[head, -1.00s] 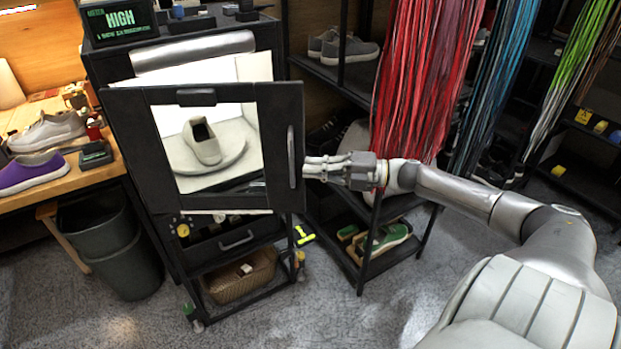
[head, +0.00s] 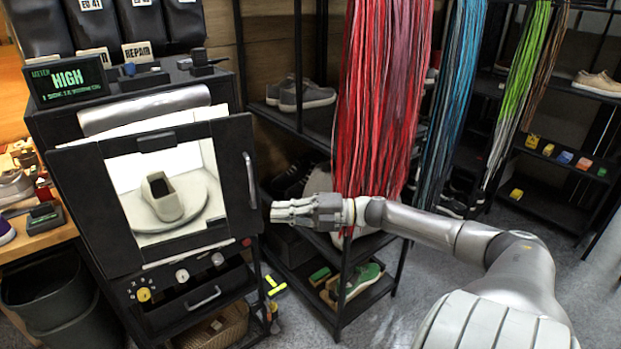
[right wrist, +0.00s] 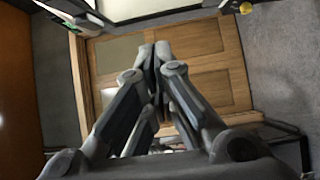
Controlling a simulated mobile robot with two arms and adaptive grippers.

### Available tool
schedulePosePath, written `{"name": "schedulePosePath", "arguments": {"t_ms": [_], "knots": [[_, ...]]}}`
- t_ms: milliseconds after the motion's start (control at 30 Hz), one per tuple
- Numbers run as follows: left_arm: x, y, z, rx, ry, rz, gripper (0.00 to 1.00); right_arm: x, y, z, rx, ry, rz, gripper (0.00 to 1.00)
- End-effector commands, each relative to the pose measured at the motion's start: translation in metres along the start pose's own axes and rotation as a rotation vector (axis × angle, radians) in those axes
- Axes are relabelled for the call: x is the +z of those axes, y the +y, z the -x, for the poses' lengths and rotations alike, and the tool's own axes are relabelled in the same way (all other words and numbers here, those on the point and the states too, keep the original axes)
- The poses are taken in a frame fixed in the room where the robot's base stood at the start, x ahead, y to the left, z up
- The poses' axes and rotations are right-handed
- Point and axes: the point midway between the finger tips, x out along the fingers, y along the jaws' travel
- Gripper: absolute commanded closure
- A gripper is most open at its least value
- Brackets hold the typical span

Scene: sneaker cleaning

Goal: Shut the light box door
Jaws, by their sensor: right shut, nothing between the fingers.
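The light box door (head: 93,205) is a black-framed panel with a clear window and a vertical handle (head: 249,180) on its right side. It stands partly open, with a gap to the box's lit white interior showing above it. A pale sneaker (head: 162,197) on a round turntable shows through the window. My right gripper (head: 271,211) is shut and empty, its fingertips close to the door's right edge, below the handle; I cannot tell whether they touch. In the right wrist view its closed fingers (right wrist: 153,52) point up the picture. My left gripper is out of view.
A black shelf rack (head: 340,300) with shoes stands right of the light box, close under my right arm. Red laces (head: 380,100) hang behind the arm. A control panel with knobs (head: 182,275) and a drawer sit below the door. A bin (head: 55,300) stands at left.

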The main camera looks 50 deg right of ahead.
Motion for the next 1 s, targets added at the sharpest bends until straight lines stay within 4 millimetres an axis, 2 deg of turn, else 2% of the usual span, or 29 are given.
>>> {"name": "schedulePosePath", "arguments": {"t_ms": [700, 867, 1000], "knots": [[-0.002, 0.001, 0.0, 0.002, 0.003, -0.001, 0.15, 0.0, -0.001, 0.098, -0.002, -0.003, 0.0, 1.0], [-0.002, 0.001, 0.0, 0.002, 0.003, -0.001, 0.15, -0.001, -0.001, 0.107, -0.001, -0.004, 0.002, 1.0], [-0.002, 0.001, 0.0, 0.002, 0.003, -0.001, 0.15, -0.004, -0.013, 0.1, 0.015, -0.063, 0.012, 1.0]]}}
